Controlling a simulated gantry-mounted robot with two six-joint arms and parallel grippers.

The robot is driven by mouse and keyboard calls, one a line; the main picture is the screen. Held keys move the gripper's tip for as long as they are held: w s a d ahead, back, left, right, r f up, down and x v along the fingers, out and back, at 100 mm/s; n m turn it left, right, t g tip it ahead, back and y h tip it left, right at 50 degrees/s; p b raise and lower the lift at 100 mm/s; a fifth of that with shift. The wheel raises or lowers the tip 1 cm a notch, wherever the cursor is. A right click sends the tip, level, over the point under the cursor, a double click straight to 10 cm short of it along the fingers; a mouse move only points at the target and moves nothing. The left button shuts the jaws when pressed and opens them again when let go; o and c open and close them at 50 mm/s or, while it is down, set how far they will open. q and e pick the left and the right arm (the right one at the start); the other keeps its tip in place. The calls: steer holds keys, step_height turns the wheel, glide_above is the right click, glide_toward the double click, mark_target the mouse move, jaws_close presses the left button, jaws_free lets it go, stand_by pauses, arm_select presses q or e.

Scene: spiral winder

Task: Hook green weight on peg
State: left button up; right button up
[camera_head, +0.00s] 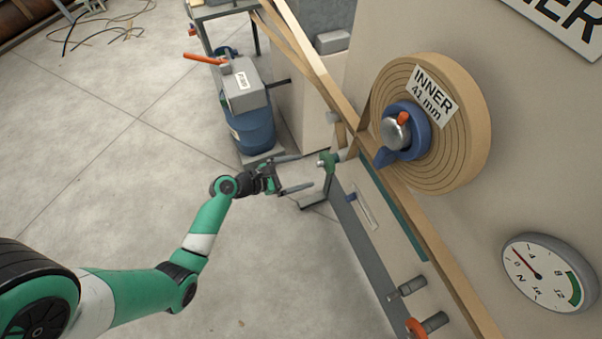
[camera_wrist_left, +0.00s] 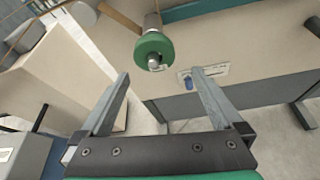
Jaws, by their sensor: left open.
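The green weight (camera_head: 327,162) is at the upper left of the machine front, beside the tan strip, in the head view. In the left wrist view the green weight (camera_wrist_left: 153,47) is a round disc with a metal stub showing at its centre and a metal cylinder behind it. My left gripper (camera_head: 306,172) is open and empty. Its fingers point toward the weight, with the weight just beyond the fingertips. A bare grey peg (camera_head: 408,288) sticks out of the machine front lower down. My right gripper is not in view.
An orange weight (camera_head: 415,328) sits by another grey peg (camera_head: 434,322) at the bottom. The tan coil (camera_head: 462,150) with a blue hub and a dial gauge (camera_head: 549,272) are at right. A blue drum (camera_head: 252,132) stands behind.

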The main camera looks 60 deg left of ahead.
mark_target(329, 162)
arm_select(q)
steer(key=b+x, duration=0.1)
steer(key=x, duration=0.2)
steer(key=b+x, duration=0.2)
steer(key=x, duration=0.2)
steer(key=a+b+x, duration=0.1)
steer(key=b+x, duration=0.1)
steer(key=x, duration=0.2)
steer(key=shift+w, duration=0.2)
steer(key=shift+w+d, duration=0.1)
steer(key=shift+w, duration=0.25)
